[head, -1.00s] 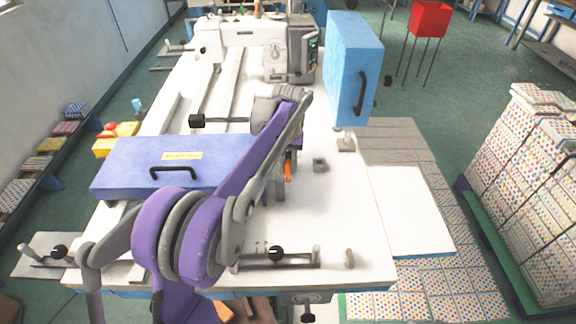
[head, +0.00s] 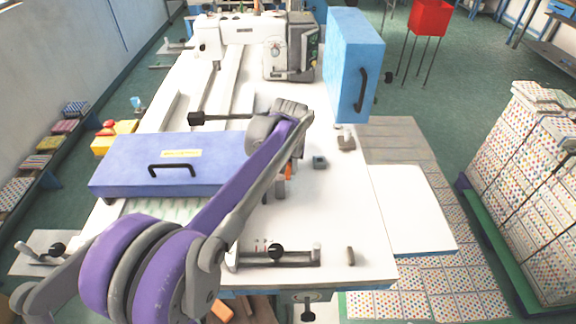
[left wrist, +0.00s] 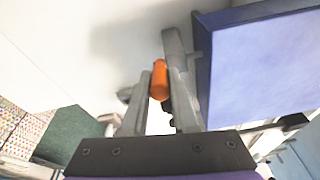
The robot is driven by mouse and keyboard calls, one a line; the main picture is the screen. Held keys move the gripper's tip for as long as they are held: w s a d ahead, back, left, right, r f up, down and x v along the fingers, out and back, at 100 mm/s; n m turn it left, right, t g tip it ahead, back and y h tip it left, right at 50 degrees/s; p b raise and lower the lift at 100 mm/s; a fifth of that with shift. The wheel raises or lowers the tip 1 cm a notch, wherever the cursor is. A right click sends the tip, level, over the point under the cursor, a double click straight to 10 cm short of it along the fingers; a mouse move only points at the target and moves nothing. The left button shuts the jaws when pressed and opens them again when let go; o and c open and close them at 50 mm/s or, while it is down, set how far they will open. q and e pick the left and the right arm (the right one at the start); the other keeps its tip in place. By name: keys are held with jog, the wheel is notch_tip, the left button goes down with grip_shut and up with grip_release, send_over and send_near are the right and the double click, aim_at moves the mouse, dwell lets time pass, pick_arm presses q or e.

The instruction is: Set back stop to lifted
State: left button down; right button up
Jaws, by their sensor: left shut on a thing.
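An orange-gripped piece (head: 289,172), which I take to be the back stop, stands on the white table just right of the purple-blue box. Its orange grip also shows in the left wrist view (left wrist: 159,80), between my fingers. My left gripper (left wrist: 158,92) is shut on this orange grip. In the head view my left forearm and wrist cover most of the gripper and part of the piece. A grey post (head: 280,188) stands close in front of it. I cannot tell whether the stop is raised. My right gripper is not in view.
The purple-blue box (head: 125,170) with a black handle lies left of my gripper. A small grey block (head: 319,162) sits to the right. A tall blue box (head: 345,65) stands behind right. A black-knobbed clamp (head: 277,252) is at the front. The table's right side is mostly clear.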

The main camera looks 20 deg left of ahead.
aim_at(288, 179)
pick_arm(q)
jog(key=t, duration=0.1)
jog(key=s+f+t+y+b, duration=0.1)
jog(key=s+d+t+y, duration=0.1)
jog(key=t, duration=0.1)
jog(key=shift+s+d+f+b, duration=0.1)
jog(key=shift+s+f+b, duration=0.15)
jog(key=shift+b, duration=0.15)
jog(key=shift+s+d+f+t+y+b, duration=0.15)
jog(key=shift+s+f+t+y+b, duration=0.2)
jog(key=shift+t, duration=0.4)
jog(key=shift+s+d+f+t+y+b, duration=0.1)
jog(key=shift+f+t+y+b, duration=0.25)
jog(key=shift+t, duration=0.45)
jog(key=shift+s+d+f+t+y+b, duration=0.2)
jog(key=shift+t+y+b, duration=0.25)
jog(key=shift+t, duration=0.3)
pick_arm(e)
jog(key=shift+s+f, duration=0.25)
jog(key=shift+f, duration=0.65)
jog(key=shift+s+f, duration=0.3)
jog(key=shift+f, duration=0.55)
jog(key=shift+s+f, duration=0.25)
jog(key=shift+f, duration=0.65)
pick_arm(q)
jog(key=shift+s, duration=0.1)
jog(key=shift+a, duration=0.1)
jog(key=c, duration=0.7)
grip_release()
